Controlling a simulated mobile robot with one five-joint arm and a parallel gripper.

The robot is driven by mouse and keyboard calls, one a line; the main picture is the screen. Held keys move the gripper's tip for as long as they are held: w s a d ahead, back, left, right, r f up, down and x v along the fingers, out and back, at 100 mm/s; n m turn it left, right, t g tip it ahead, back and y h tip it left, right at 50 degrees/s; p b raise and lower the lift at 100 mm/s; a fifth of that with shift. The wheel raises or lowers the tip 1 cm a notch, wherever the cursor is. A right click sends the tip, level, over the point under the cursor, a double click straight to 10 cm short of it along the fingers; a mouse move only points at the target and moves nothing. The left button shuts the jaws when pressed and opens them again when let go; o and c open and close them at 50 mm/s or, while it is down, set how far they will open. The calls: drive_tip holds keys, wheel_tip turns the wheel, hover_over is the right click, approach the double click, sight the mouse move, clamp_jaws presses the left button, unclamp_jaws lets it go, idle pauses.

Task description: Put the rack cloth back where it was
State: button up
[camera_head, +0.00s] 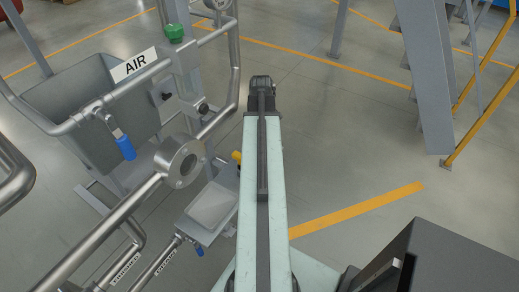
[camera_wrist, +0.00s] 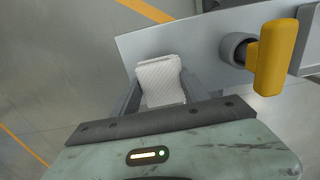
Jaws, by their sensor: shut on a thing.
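The rack cloth (camera_wrist: 161,82) is a small, white, folded cloth with a ribbed weave. It shows in the wrist view between the two grey fingers of my gripper (camera_wrist: 160,77), which is shut on it. Behind the cloth is a pale grey plate (camera_wrist: 196,38), close to the fingertips. I cannot tell whether the cloth touches the plate. In the head view my arm hides the gripper and the cloth.
A yellow valve handle (camera_wrist: 271,57) stands right of the gripper. In the head view, steel pipes with a blue-handled valve (camera_head: 126,147), an AIR sign (camera_head: 134,64) and a grey bin (camera_head: 62,98) fill the left. Grey legs (camera_head: 425,75) stand right; open floor lies between.

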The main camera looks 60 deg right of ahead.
wheel_tip(320, 180, down, 4)
drive_tip(key=b, duration=0.3)
drive_tip(key=shift+r+b, duration=0.1)
drive_tip(key=shift+b, duration=0.25)
drive_tip(key=shift+r, duration=0.15)
drive_tip(key=shift+c, duration=0.7)
drive_tip(key=o, duration=1.3)
wheel_tip(320, 180, up, 12)
drive_tip(key=p, duration=1.2)
drive_tip(key=shift+r+p, duration=0.15)
drive_tip(key=shift+p, duration=0.15)
